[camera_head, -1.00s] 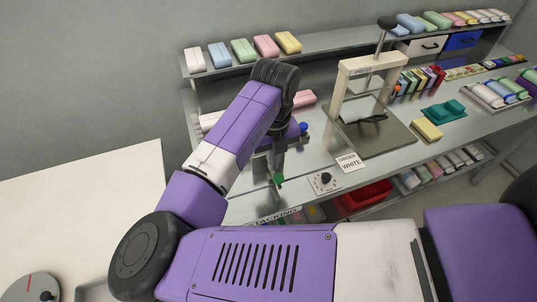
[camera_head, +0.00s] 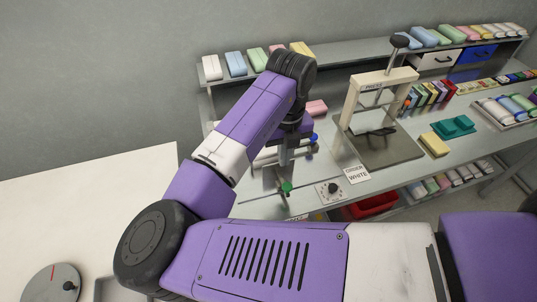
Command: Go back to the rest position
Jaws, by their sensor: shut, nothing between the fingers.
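My arm reaches up from the bottom of the head view and bends down at a black wrist joint over the left part of the bench (camera_head: 255,207). My gripper (camera_head: 285,155) hangs below that joint, in front of the bench's left end. It is shut with nothing seen in it. Its fingertips are small and partly lost against grey metal parts behind. A rod with a blue ball (camera_head: 313,138) and a green ball (camera_head: 287,187) show close by it; I cannot tell whether it touches them.
A cream press (camera_head: 352,112) with a dark thing on its plate stands right of my gripper. A white order card (camera_head: 357,174) and a dial box (camera_head: 332,191) sit at the front edge. An upper shelf (camera_head: 340,52) carries pastel blocks. A pale table (camera_head: 90,205) lies left.

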